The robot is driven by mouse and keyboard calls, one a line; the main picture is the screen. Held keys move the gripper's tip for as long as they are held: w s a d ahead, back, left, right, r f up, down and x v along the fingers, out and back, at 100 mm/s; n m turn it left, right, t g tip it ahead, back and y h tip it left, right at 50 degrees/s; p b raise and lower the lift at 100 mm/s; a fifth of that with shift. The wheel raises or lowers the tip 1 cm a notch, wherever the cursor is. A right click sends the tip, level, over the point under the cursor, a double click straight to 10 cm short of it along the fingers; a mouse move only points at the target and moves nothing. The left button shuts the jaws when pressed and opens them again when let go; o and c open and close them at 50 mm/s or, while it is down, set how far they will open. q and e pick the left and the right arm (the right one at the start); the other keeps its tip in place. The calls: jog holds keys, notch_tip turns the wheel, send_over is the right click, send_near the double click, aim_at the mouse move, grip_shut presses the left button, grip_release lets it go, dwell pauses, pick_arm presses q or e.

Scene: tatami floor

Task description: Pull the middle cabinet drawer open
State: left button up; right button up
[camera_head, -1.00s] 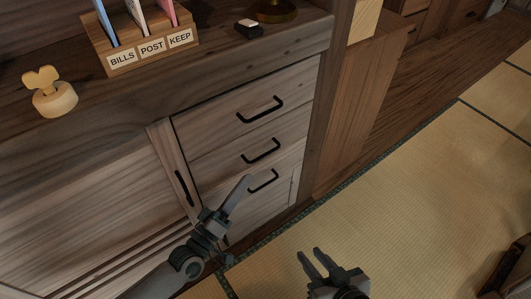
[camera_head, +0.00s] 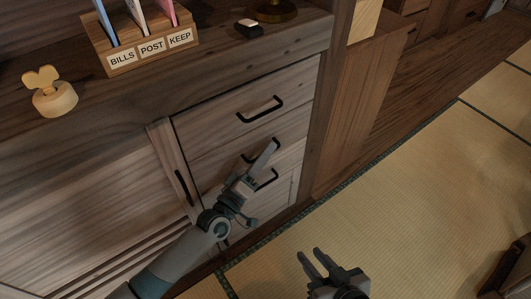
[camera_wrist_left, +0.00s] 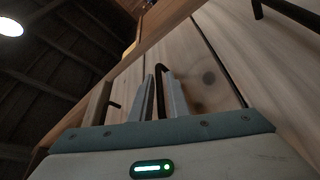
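The cabinet has a stack of three drawers with black bar handles, and all look closed. The middle drawer (camera_head: 205,167) has a handle (camera_head: 248,157) partly hidden behind my left gripper (camera_head: 270,150). In the left wrist view that handle (camera_wrist_left: 161,72) shows between the two fingers of my left gripper (camera_wrist_left: 162,84). The fingers are apart with a gap around the bar; I cannot tell whether either touches it. My right gripper (camera_head: 312,262) is open and empty above the tatami, low in the head view.
The top drawer handle (camera_head: 260,112) is above and the bottom drawer handle (camera_head: 268,181) just below my left gripper. A cabinet door with a vertical handle (camera_head: 184,188) is on the left. A letter holder (camera_head: 150,50) stands on top.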

pick_arm(q)
grip_shut()
dwell(1.4)
